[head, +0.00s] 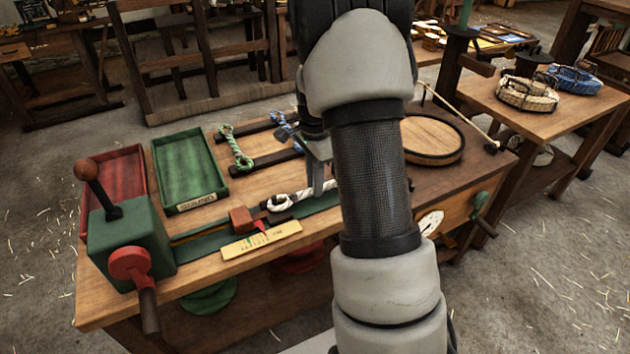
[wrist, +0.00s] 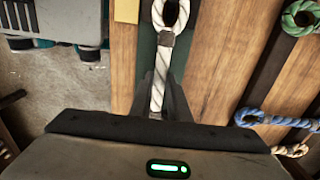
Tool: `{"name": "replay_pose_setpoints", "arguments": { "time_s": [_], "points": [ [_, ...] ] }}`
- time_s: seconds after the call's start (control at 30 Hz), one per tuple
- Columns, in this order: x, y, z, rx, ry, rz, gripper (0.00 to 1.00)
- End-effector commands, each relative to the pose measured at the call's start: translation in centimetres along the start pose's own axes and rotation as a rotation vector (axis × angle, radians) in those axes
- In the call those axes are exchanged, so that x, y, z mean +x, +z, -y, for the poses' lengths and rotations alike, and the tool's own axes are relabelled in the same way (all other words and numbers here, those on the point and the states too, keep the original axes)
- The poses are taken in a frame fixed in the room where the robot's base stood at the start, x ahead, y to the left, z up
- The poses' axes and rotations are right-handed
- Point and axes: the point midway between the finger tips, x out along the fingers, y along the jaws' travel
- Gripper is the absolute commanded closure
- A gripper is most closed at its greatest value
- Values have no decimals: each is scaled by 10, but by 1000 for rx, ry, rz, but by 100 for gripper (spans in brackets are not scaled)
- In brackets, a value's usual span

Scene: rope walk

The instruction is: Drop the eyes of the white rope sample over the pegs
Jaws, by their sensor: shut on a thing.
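The white rope sample (head: 296,200) lies along the green strip (head: 326,204) on the bench. In the wrist view its pale twisted length (wrist: 165,65) runs up to an eye (wrist: 170,12), with a dark band just below the eye. My gripper (head: 320,184) is low over the strip and shut on the rope; it also shows in the wrist view (wrist: 160,92), a finger on each side of the rope. The rope's other end is hidden behind my gripper and arm. I cannot make out the pegs clearly, nor tell whether the visible eye is around one.
A red block (head: 242,218) and a yellow scale plate (head: 260,240) are left of the rope. A green crank box (head: 130,243) stands at the left end. A green tray (head: 188,166) and a red tray (head: 117,172) lie behind. Green (head: 238,150) and blue rope samples (wrist: 250,117) lie nearby.

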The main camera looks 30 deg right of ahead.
Motion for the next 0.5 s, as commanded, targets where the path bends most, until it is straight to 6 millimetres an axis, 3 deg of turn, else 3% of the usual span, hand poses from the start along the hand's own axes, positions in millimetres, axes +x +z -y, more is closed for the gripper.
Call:
{"name": "replay_pose_setpoints", "arguments": {
  "time_s": [0.17,0.2,0.3,0.5],
  "points": [
    [3,0,0,0,0,0,100],
    [3,0,0,0,0,0,79],
    [3,0,0,0,0,0,62],
    [2,0,0,0,0,0,62]
  ]
}}
